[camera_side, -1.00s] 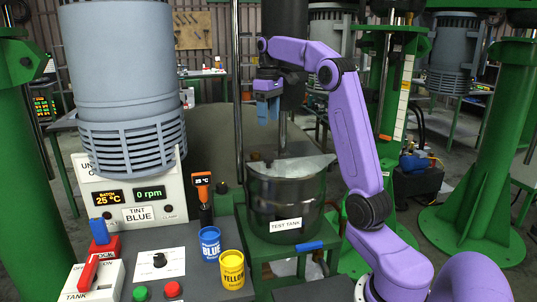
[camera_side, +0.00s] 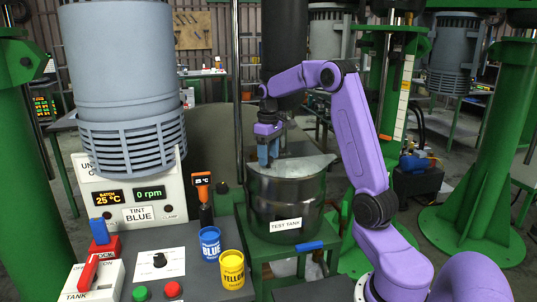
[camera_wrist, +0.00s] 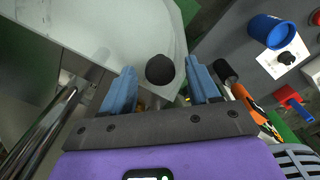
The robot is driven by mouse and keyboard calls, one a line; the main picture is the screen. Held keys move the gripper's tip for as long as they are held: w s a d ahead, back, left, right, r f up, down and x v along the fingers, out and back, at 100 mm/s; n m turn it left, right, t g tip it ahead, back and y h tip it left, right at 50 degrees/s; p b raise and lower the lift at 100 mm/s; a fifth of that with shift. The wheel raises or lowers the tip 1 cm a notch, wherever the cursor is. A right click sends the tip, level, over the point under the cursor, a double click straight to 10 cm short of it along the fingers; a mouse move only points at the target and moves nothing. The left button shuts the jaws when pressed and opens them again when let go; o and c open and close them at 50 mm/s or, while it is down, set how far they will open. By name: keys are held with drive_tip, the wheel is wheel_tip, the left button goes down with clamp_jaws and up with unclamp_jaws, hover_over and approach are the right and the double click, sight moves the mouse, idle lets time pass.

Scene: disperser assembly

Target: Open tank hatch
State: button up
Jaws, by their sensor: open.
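The dark test tank (camera_side: 285,205) stands on a green frame, with its label facing the side camera. A pale, translucent hatch (camera_side: 300,166) covers its top; it fills the upper middle of the wrist view (camera_wrist: 110,30). A dark round knob (camera_wrist: 160,69) stands at the hatch's edge. My gripper (camera_side: 268,155) points down just above the hatch's left part. In the wrist view its blue fingers (camera_wrist: 162,88) are open, one on each side of the knob, with gaps to it. The side view hides the knob behind the fingers.
A thermometer with an orange top (camera_side: 203,190) stands left of the tank. Blue (camera_side: 210,244) and yellow (camera_side: 232,269) cups stand on the control panel (camera_side: 160,250). A metal post (camera_wrist: 45,125) runs close to my gripper's left in the wrist view.

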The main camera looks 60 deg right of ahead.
clamp_jaws()
drive_tip(key=shift+s+a, duration=0.1)
drive_tip(key=shift+s, duration=0.05)
drive_tip(key=shift+s+a+n, duration=0.3)
drive_tip(key=shift+s, duration=0.2)
drive_tip(key=s+a+n, duration=0.2)
drive_tip(key=s+n, duration=0.8)
drive_tip(key=s, duration=1)
drive_tip(key=shift+s+a, duration=0.15)
drive_tip(key=shift+s, duration=0.15)
